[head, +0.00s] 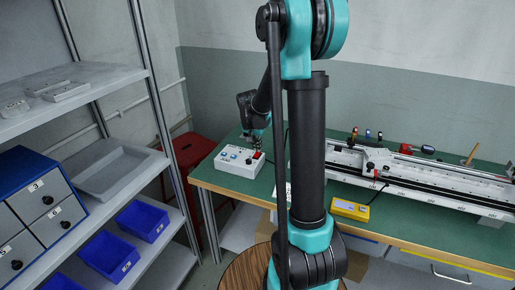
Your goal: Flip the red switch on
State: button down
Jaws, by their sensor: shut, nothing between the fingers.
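A small white control box (240,161) sits at the left end of the green-topped workbench. A red switch (257,155) is on the right part of its top, with small dark knobs to its left. My gripper (253,144) is just above the back of the box, small in this view and pointing down near the red switch. It is shut and holds nothing. I cannot tell whether the fingertips touch the switch or which way the switch is set.
A long gantry rail (420,180) lies along the green workbench (393,228). A yellow meter (350,209) lies in front of it. A grey shelf (70,95) with blue bins (142,221) stands at left. A red stool (192,152) stands behind it.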

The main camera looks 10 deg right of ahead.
jog(key=shift+w+d+f, duration=0.1)
jog(key=shift+f, duration=0.25)
jog(key=shift+w+d+f+g+y, duration=0.25)
jog(key=shift+f+g+y, duration=0.05)
jog(key=shift+g, duration=0.2)
jog(key=shift+s+a, duration=0.15)
jog(key=shift+s+a, duration=0.45)
jog(key=shift+s, duration=0.15)
jog(key=shift+r, duration=0.2)
